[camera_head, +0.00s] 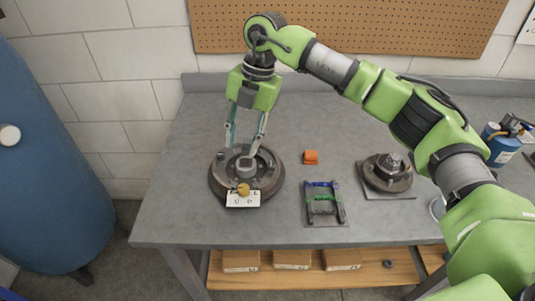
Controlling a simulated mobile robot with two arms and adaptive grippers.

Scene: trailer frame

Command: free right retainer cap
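A round dark brake assembly (220,186) lies on the left of the grey bench, with a raised grey hub (246,165) in its middle. A small yellow-brown round part (243,189) sits at its front, above a white lettered card (243,201). I cannot make out which small part is the right retainer cap. My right gripper (244,143) points down over the assembly. Its two teal-sided fingers are apart, above and around the hub, with nothing visibly held; contact is too small to tell. My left gripper is not in view.
A second hub assembly (388,174) sits on a plate further right. A blue canister (498,151) stands at the far right. Pegboard (350,27) hangs behind.

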